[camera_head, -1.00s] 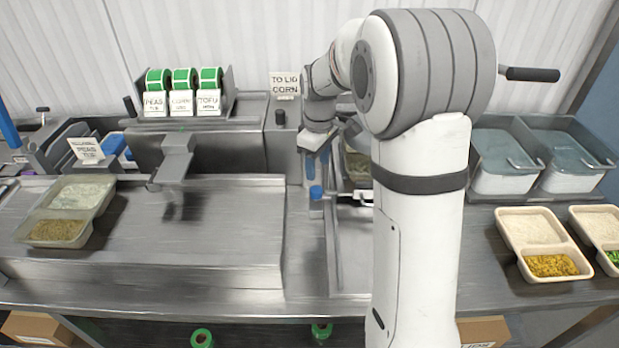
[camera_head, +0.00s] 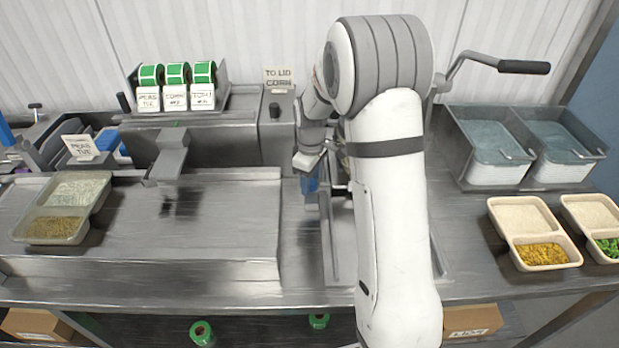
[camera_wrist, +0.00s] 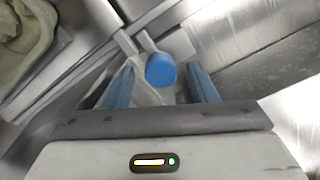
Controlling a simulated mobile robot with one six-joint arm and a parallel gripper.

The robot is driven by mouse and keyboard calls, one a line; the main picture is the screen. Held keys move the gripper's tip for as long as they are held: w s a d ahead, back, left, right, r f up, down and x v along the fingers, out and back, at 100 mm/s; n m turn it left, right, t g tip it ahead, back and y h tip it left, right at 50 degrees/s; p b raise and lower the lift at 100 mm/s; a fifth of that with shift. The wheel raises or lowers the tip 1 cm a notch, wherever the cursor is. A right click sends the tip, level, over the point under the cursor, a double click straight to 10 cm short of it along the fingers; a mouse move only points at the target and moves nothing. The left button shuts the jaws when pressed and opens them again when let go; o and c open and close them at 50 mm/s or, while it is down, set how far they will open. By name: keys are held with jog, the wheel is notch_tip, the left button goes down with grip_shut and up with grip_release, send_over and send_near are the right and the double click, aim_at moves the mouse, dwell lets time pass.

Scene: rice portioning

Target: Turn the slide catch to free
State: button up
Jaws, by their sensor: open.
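A blue round knob (camera_wrist: 160,70), which I take to be the slide catch, shows in the wrist view on a grey metal stem or bracket. My gripper (camera_wrist: 161,80) is open, with one blue finger on each side of the knob and a visible gap on both sides. In the head view my gripper (camera_head: 311,184) is low at the left edge of the metal slide channel (camera_head: 345,262). There the knob is hidden or cannot be told from the blue fingers. Which way the catch is turned is unclear.
My arm covers much of the channel in the head view. A flat steel worktop (camera_head: 225,225) lies left of it, with a filled two-part tray (camera_head: 22,228) at its far end. A crank handle (camera_head: 523,67) rises behind.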

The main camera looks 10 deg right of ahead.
jog(key=shift+c, duration=0.2)
jog(key=shift+a, duration=0.1)
jog(key=c, duration=0.9)
jog(key=shift+m, duration=0.3)
jog(key=m+b, duration=0.2)
jog(key=m, duration=0.1)
jog(key=m+b, duration=0.1)
jog(key=m, duration=0.4)
jog(key=m+b, duration=0.1)
jog(key=m, duration=0.3)
jog(key=m+b, duration=0.1)
jog(key=m, duration=0.4)
